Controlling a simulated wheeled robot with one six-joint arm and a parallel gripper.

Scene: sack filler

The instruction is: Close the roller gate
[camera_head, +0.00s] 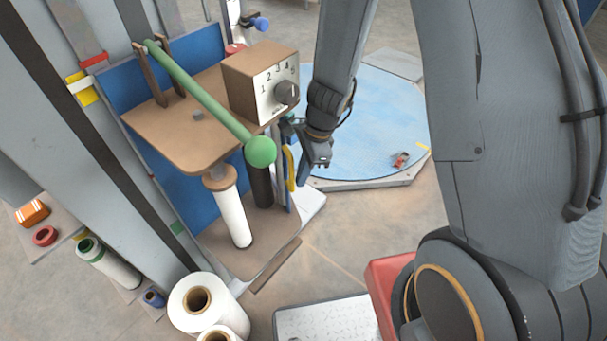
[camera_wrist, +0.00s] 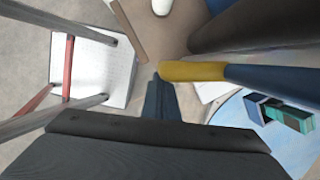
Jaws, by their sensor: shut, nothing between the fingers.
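A narrow upright blue piece with a curved yellow part (camera_head: 290,168) stands at the right side of the sack filler; I cannot tell for sure that it is the roller gate. In the wrist view a bar with a yellow end (camera_wrist: 192,71) and a blue length (camera_wrist: 265,80) crosses at right of centre. My gripper (camera_head: 304,170) is just right of the yellow part, fingers down. In the wrist view my gripper (camera_wrist: 158,88) is shut and empty, its tips close to the yellow end. I cannot tell whether they touch.
The filler has a brown shelf (camera_head: 180,120), a green lever with a ball (camera_head: 260,151), a numbered dial box (camera_head: 262,80) and a white roller (camera_head: 233,215). A blue round platform (camera_head: 375,125) lies behind. White rolls (camera_head: 207,300) stand in front. A white-topped stool (camera_wrist: 90,65) is nearby.

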